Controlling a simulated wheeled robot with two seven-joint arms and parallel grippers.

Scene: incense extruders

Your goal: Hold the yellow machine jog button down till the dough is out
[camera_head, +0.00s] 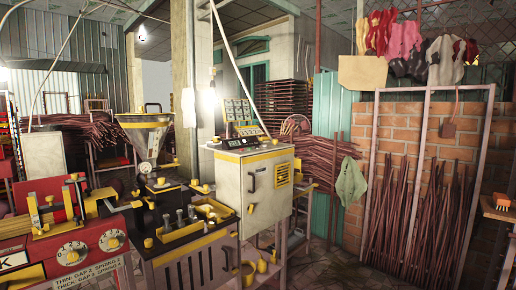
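A dark bench machine with yellow trim (190,248) stands left of centre. It carries a grey funnel-shaped hopper (146,127) with a yellow rim, and several yellow knobs and buttons. One yellow knob (148,243) is on its front left edge. I cannot tell which of these is the jog button. A pale cabinet (233,187) with a black control panel (236,143) and a yellow vent stands just to the right. No dough can be made out, in the hopper or coming out. Neither of my grippers is in view.
A red machine (62,243) with round dials stands at the left front. Bundles of dark sticks (412,230) lean in a rack against a brick wall at right. A green cloth (350,182) hangs near centre. Some floor is clear between cabinet and rack.

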